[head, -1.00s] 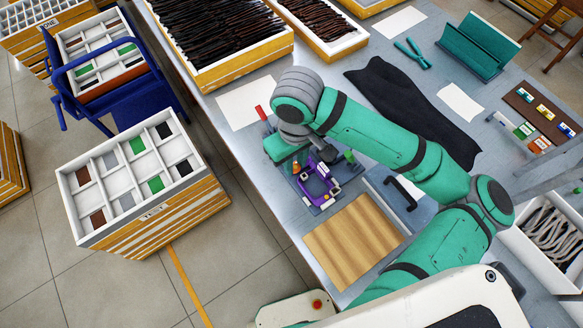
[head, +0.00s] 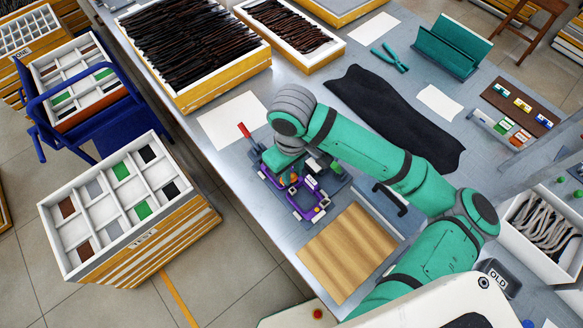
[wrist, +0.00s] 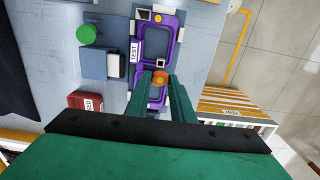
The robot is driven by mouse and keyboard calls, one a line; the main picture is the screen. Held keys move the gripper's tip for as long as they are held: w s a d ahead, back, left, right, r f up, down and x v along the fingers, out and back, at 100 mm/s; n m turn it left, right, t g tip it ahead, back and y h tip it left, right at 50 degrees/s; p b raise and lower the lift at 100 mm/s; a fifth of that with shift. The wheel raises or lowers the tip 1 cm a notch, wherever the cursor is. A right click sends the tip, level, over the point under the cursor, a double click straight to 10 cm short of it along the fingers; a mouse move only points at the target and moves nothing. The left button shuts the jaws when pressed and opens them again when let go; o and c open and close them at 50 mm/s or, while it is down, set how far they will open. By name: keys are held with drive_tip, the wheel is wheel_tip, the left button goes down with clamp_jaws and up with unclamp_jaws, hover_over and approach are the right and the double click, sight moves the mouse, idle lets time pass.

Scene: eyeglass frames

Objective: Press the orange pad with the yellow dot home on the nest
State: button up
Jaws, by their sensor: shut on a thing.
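The orange pad (wrist: 160,77) is between my fingertips in the wrist view; its yellow dot cannot be told apart there. My gripper (wrist: 160,80) is shut on it, over the near opening of a purple frame-shaped fixture (wrist: 139,103), which I take to be the nest. Whether the pad touches the nest is hidden by the fingers. A yellow dot (wrist: 158,18) shows at the fixture's far end. In the head view the purple fixture (head: 321,206) sits on the bench, partly under my gripper, with a bit of orange (head: 294,179) beside the fingers.
A green knob (wrist: 86,34), a grey block (wrist: 94,65) and a red block (wrist: 85,101) stand left of the fixture in the wrist view. A wooden board (head: 347,252) lies in front of it. White paper (head: 228,121) lies flat.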

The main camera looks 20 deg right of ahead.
drive_tip(key=shift+f, duration=2.55)
drive_tip(key=shift+f, duration=1.2)
idle(0.4)
drive_tip(key=o, duration=1.1)
drive_tip(key=shift+r, duration=0.1)
drive_tip(key=shift+r, duration=3.4)
